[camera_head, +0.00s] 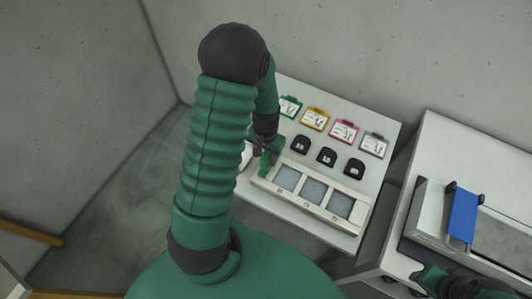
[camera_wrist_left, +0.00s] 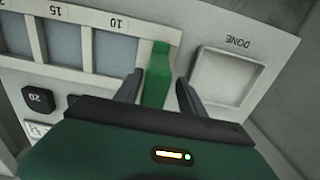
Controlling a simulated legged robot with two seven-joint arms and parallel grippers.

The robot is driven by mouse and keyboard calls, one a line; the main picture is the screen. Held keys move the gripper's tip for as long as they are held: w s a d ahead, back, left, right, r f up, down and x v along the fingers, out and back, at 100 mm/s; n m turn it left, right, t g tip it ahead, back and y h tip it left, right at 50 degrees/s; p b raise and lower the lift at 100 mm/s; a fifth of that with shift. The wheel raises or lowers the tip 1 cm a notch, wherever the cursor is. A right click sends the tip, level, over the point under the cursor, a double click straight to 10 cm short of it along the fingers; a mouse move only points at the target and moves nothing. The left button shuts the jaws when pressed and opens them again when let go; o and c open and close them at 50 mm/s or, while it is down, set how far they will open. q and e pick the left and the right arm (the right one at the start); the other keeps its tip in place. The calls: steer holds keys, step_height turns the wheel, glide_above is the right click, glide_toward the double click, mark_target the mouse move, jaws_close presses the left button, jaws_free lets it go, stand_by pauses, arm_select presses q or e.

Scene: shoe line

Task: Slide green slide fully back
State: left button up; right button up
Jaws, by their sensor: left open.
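The green slide (camera_wrist_left: 157,75) is a narrow green piece at the end of the white window frame, beside the pane marked 10 in the left wrist view. It also shows in the head view (camera_head: 266,166), partly hidden by my arm. My left gripper (camera_wrist_left: 160,84) is open, with one finger on each side of the green slide. Whether the fingers touch it I cannot tell. In the head view my left gripper (camera_head: 267,150) is small and partly hidden. My right gripper (camera_head: 450,283) is partly in view at the bottom right; its jaws are unclear.
The white panel (camera_head: 290,215) carries three grey panes, several black buttons (camera_head: 326,157) and clipped cards in green, yellow, pink and grey. A pale DONE pad (camera_wrist_left: 222,78) lies right of the slide. A white station with a blue piece (camera_head: 463,215) stands at right.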

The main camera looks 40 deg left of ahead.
arm_select(q)
step_height(320, 180, up, 17)
steer(key=shift+f, duration=0.15)
steer(key=shift+a, duration=0.1)
